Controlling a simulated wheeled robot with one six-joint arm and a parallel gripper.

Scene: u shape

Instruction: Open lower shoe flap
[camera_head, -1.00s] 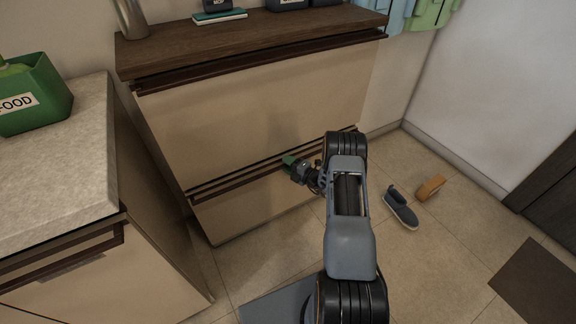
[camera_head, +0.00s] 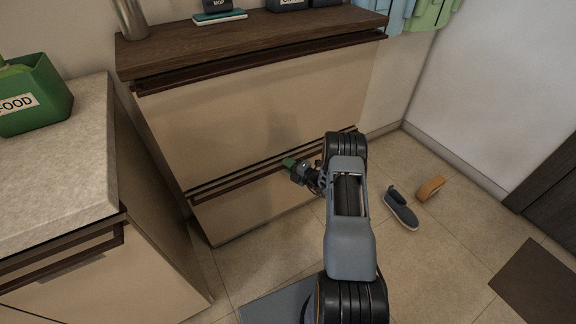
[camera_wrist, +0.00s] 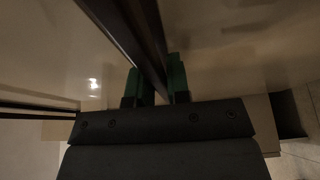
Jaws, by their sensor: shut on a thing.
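The shoe cabinet has a dark wood top and two beige flaps, an upper flap (camera_head: 255,105) and a lower flap (camera_head: 250,207). A dark brown handle rail (camera_head: 225,185) runs along the top edge of the lower flap. My gripper (camera_head: 289,163) is at this rail, near its middle. In the wrist view its green fingertips (camera_wrist: 158,80) stand on either side of the dark rail (camera_wrist: 150,45) and are shut on it. The lower flap looks closed or nearly so; my arm hides the rail's right part.
A light-topped cabinet (camera_head: 60,170) with a green food bin (camera_head: 35,97) stands at the left. A dark shoe (camera_head: 401,212) and a tan brush-like block (camera_head: 431,188) lie on the floor at the right. A brown mat (camera_head: 541,283) lies at the lower right.

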